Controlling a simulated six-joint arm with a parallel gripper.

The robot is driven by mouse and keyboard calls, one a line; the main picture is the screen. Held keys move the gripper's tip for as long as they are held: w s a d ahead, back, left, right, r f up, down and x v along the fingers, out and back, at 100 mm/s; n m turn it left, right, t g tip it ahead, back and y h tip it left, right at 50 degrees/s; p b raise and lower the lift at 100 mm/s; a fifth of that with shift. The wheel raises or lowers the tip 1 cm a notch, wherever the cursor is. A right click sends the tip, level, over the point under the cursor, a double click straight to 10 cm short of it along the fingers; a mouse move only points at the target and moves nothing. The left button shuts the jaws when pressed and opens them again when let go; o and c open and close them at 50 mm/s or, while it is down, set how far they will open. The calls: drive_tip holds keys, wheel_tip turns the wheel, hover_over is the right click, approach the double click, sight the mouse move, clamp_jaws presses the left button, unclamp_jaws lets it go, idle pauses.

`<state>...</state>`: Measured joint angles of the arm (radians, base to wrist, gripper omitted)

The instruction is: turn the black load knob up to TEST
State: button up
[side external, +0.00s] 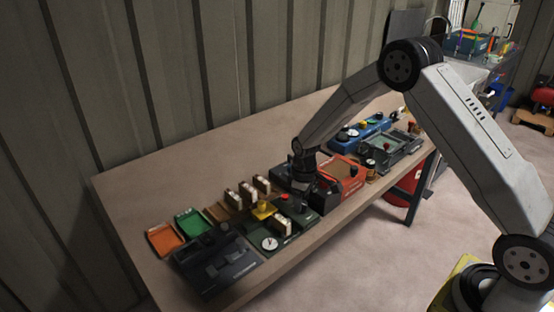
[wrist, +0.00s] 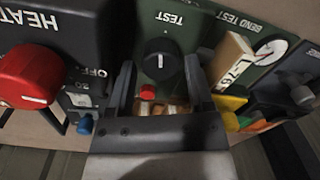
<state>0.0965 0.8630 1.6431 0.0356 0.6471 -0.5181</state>
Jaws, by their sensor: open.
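The black load knob (wrist: 160,58) sits on a green panel (wrist: 194,42) in the wrist view, below the white word TEST. A pale pointer mark shows on its face, running roughly up and down; I cannot tell its exact setting. My gripper (wrist: 160,72) is open, with one finger to each side of the knob and no clear contact. In the side external view my gripper (side external: 314,190) points down low over the row of panels, and I cannot make out the knob there.
A dark HEAT panel with a red knob (wrist: 30,76) stands close left. A white-faced gauge (wrist: 270,52) and a pale upright block (wrist: 231,62) are on the right. In the side view, orange (side external: 164,239) and green (side external: 193,223) trays lie at the bench's left, which has bare space behind.

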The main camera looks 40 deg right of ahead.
drive_tip(key=shift+f, duration=0.5)
clamp_jaws()
drive_tip(key=shift+m, duration=1.5)
unclamp_jaws()
drive_tip(key=shift+r, duration=0.15)
